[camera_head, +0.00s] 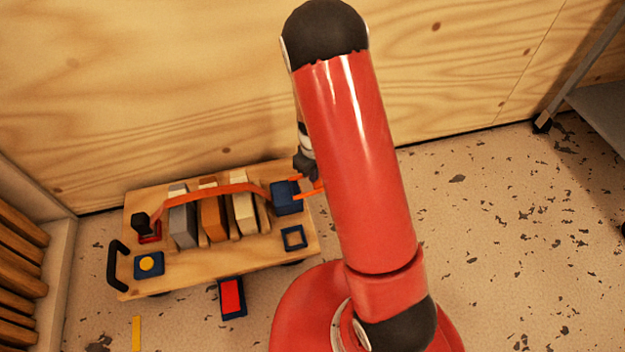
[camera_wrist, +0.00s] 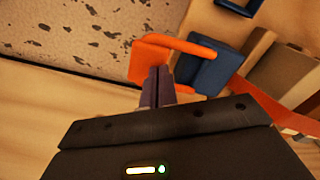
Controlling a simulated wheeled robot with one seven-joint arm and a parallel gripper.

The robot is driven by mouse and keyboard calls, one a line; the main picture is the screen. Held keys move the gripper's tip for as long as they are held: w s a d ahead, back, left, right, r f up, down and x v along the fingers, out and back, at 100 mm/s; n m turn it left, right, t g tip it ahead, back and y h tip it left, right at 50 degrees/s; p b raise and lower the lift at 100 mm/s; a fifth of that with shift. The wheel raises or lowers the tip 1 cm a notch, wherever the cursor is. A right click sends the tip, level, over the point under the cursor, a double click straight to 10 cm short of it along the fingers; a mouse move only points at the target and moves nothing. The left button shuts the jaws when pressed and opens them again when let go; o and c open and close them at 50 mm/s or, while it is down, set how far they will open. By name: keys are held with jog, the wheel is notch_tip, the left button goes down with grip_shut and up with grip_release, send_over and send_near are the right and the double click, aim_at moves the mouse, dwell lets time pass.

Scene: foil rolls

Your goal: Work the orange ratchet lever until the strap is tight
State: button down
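The orange lever (camera_wrist: 150,58) sticks out from the blue ratchet body (camera_wrist: 217,72) in the wrist view. In the head view the lever (camera_head: 308,194) is partly hidden by my red arm, beside the ratchet body (camera_head: 286,197). The orange-red strap (camera_head: 235,188) arches over several upright blocks to a red anchor (camera_head: 149,232) at the left. My gripper (camera_wrist: 158,72) has its fingers together, overlapping the lever's near edge in the wrist view. I see nothing between them and cannot tell whether they touch the lever.
The load stands on a wooden cart (camera_head: 200,270) with a black handle (camera_head: 117,265), close to a wooden wall. A blue pad with a yellow disc (camera_head: 148,264) and a blue square frame (camera_head: 294,238) are on its deck. Speckled floor (camera_head: 500,230) lies clear at the right.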

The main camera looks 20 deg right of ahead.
jog(key=shift+f+b, duration=0.5)
jog(key=shift+f, duration=0.35)
jog(key=shift+r+p, duration=1.2)
jog(key=shift+r, duration=0.6)
jog(key=shift+f, duration=0.1)
dwell(0.4)
jog(key=shift+f+b, duration=1.45)
jog(key=shift+f, duration=0.2)
jog(key=shift+r+p, duration=1.2)
jog(key=shift+r, duration=0.55)
